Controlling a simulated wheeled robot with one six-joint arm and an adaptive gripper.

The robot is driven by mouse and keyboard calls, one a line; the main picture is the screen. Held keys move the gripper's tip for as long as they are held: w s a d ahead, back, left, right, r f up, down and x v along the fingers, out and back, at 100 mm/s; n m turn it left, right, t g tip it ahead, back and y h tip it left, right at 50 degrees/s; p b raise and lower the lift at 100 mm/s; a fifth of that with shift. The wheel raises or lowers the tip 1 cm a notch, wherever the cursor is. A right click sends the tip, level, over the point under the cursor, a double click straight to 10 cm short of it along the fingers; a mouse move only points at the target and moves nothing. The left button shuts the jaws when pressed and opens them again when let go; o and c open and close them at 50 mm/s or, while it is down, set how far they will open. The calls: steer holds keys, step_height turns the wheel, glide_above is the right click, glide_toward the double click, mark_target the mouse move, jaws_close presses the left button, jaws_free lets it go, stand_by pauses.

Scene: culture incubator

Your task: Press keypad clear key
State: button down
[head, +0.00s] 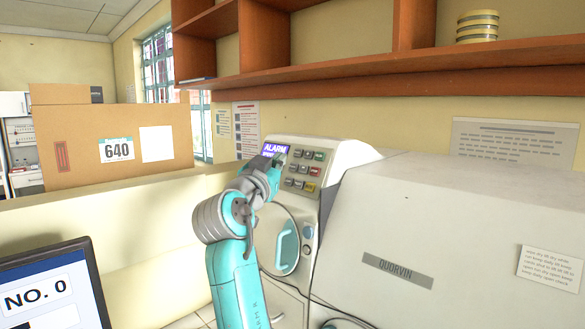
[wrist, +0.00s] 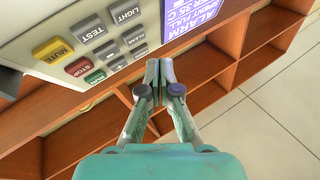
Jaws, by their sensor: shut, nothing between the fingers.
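The incubator keypad (head: 304,171) is on the machine's slanted front panel in the head view, with labels too small to read. In the wrist view the grey clear key (wrist: 133,37) is at the upper middle, near the display's left edge. The lit purple display (wrist: 190,22) reads ALARM and 35 C; it also shows in the head view (head: 275,150). My gripper (wrist: 160,66) is shut and empty. Its tips appear below and right of the clear key, apart from it in the picture; the gap in depth cannot be told. In the head view my arm covers part of the panel's left side.
Other keys lie beside clear: light (wrist: 126,13), test (wrist: 90,30), yellow mute (wrist: 53,49) and red stop (wrist: 79,66). A round door (head: 285,246) with a teal handle is below the panel. A wooden shelf (head: 350,70) hangs above. A monitor (head: 50,290) stands front left.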

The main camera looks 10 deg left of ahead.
steer(key=shift+w+d+f, duration=0.35)
steer(key=shift+w+d, duration=0.1)
steer(key=shift+w, duration=0.1)
stand_by(1.2)
steer(key=shift+w+d+f, duration=0.15)
steer(key=shift+w+d, duration=0.1)
steer(key=shift+w, duration=0.05)
steer(key=shift+w+d+f, duration=0.2)
steer(key=shift+w, duration=0.05)
stand_by(1.0)
steer(key=shift+s+a, duration=0.1)
steer(key=shift+s+a+r, duration=0.3)
steer(key=shift+s+r, duration=0.05)
steer(key=shift+s, duration=0.1)
stand_by(0.3)
steer(key=shift+s+a+r, duration=0.55)
steer(key=shift+s+a, duration=0.15)
steer(key=shift+s, duration=0.2)
steer(key=shift+s+a+r, duration=0.55)
steer(key=shift+s+a, duration=0.15)
steer(key=shift+s, duration=0.15)
